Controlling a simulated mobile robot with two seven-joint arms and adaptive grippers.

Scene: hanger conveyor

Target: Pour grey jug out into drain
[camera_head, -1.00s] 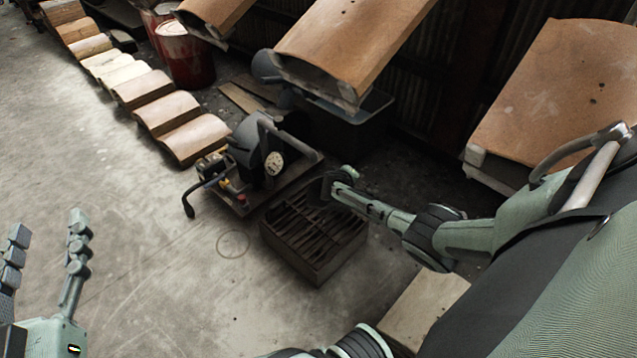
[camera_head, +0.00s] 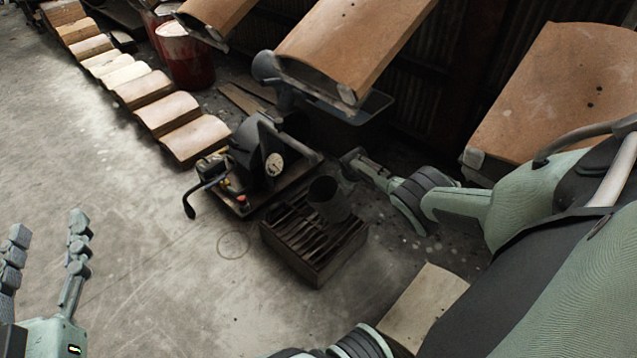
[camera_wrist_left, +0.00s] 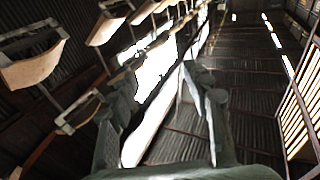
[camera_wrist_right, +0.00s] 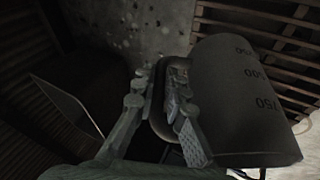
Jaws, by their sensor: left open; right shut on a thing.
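The grey jug (camera_head: 330,204) is a dark cylinder over the right part of the slatted drain (camera_head: 305,268), its round mouth showing toward the camera and its body looking close to upright. Any gap between jug and slats is hard to judge, and its contents cannot be made out. In the right wrist view, the jug (camera_wrist_right: 235,105) shows volume marks, and my right gripper (camera_wrist_right: 160,95) is shut on its handle. My right gripper (camera_head: 350,170) is at the jug's far right side in the head view. My left gripper (camera_head: 48,238) is open and empty, far left of the drain.
A machine with a gauge (camera_head: 262,160) stands on a base just behind and left of the drain. A flat board (camera_head: 428,303) lies right of the drain. Brown panels (camera_head: 350,45) hang overhead. A red drum (camera_head: 185,55) stands farther back. The floor at left is clear.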

